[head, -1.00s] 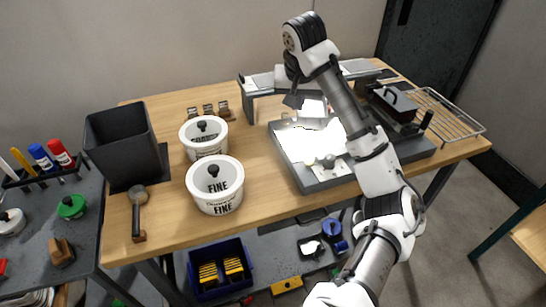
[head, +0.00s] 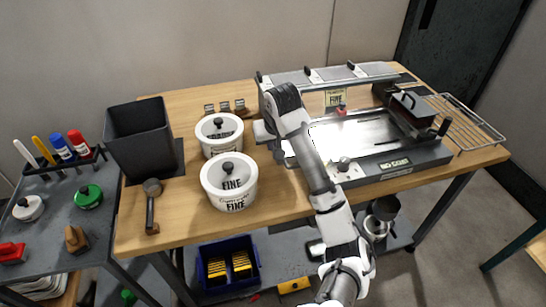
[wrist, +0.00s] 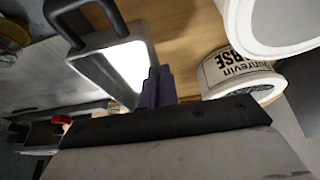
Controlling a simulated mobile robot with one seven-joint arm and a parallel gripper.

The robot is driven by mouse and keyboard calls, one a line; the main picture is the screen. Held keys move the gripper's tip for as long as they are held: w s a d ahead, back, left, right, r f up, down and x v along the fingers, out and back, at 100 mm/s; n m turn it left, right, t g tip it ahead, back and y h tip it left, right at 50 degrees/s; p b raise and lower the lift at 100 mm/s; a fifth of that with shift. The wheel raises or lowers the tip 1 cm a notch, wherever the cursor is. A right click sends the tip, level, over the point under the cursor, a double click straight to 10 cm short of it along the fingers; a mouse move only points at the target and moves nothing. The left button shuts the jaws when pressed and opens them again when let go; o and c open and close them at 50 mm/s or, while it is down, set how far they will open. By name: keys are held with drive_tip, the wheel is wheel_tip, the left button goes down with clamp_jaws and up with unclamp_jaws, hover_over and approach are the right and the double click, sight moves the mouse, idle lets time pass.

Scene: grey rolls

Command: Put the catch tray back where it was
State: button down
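My gripper (wrist: 158,88) shows in the wrist view as two purple fingers set close together, with nothing visible between them. In the head view my own arm hides the fingertips, and the hand is at the left end of the grey machine (head: 400,170). A shallow grey tray-like piece (wrist: 138,52) with a bright inside and a dark loop handle (wrist: 85,18) lies just left of the fingers in the wrist view. It may be the catch tray; I cannot tell whether the fingers touch it. In the head view my arm covers most of that spot.
Two white lidded tubs, a front one (head: 229,185) and a rear one (head: 219,135), stand left of the machine. A black bin (head: 138,135) and a dark-headed tool (head: 151,205) are farther left. A wire rack (head: 465,122) is at the right. Bare wood shows along the front.

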sight(273, 167)
drive_tip(key=shift+f+p, duration=0.3)
drive_tip(key=shift+f, duration=2.45)
drive_tip(key=shift+f, duration=0.1)
drive_tip(key=c, duration=1.7)
unclamp_jaws()
drive_tip(key=v, duration=1.2)
